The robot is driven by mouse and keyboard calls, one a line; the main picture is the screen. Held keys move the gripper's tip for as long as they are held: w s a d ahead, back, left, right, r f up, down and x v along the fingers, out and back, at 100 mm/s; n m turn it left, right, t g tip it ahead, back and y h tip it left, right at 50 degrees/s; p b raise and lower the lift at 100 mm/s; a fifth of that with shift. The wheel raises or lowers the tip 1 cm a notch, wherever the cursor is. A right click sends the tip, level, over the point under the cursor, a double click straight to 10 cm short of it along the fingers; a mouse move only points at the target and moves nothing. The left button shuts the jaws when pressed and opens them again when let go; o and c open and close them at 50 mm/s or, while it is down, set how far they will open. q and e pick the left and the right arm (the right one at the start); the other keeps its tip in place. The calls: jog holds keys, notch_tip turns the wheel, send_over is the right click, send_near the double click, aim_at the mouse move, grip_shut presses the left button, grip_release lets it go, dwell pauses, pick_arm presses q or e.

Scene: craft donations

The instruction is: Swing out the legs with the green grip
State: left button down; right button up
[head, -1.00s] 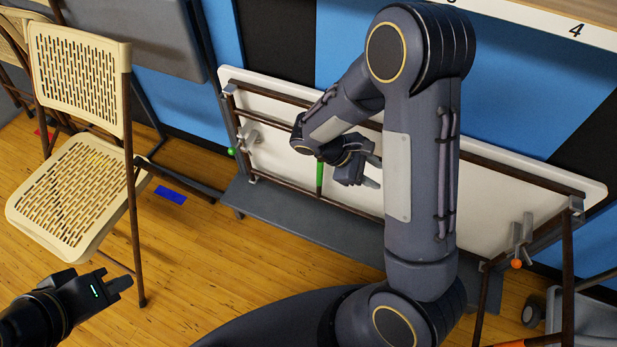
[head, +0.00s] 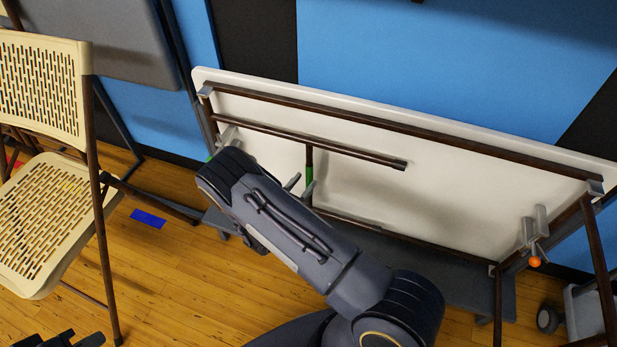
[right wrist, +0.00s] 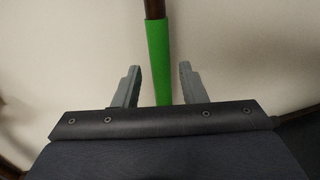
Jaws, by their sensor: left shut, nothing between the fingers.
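The white folding table (head: 430,185) stands on its long edge, underside facing me. Its left legs (head: 310,139) lie folded along the underside, with the green grip (head: 309,165) on a brown bar. My right gripper (head: 301,188) is open at the grip. In the right wrist view, the green grip (right wrist: 160,58) runs between the two separated fingers (right wrist: 158,80), with a gap on both sides. My right forearm hides the table's lower left part. My left gripper (head: 88,340) is shut and empty at the bottom left, partly out of frame.
A beige folding chair (head: 45,190) stands at the left. A blue tape mark (head: 148,218) lies on the wooden floor. The table's right legs (head: 598,262) stick outward near an orange knob (head: 535,261). A blue and black wall (head: 420,50) rises behind.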

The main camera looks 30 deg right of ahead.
aim_at(308, 178)
jog(key=shift+x, duration=1.95)
jog(key=shift+s, duration=0.1)
grip_shut()
